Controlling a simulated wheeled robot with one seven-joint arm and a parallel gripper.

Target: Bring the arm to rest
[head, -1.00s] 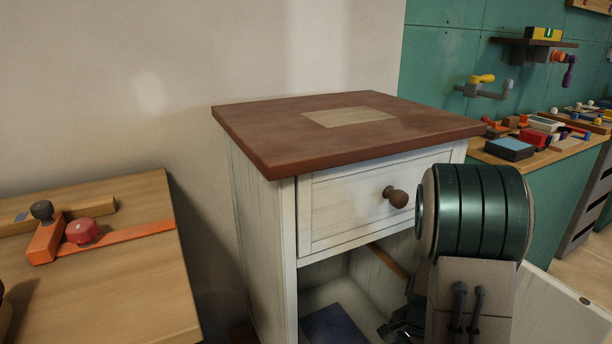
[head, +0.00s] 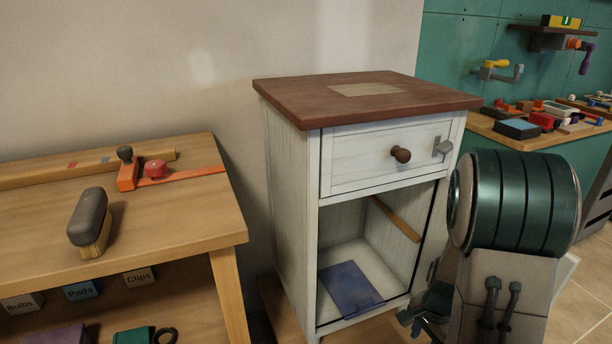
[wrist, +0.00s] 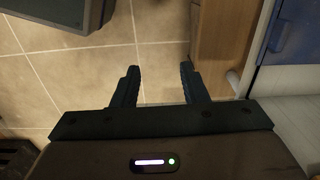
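My gripper (wrist: 158,85) shows in the wrist view with its two dark fingers spread apart. Only floor tiles show between the fingers, and nothing is held. In the head view my gripper (head: 418,318) is low at the bottom, partly hidden by my green and grey arm. It is in front of and to the right of the white cabinet (head: 290,200), near its open lower compartment. I cannot tell from the head view how far it is from the cabinet.
A blue flat piece (head: 350,287) lies on the compartment floor. A drawer (head: 365,165) above it looks closed. A wooden bench (head: 150,235) with a brush (head: 88,220) and an orange tool (head: 128,170) stands at left. A bench with several tools (head: 545,138) is at right.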

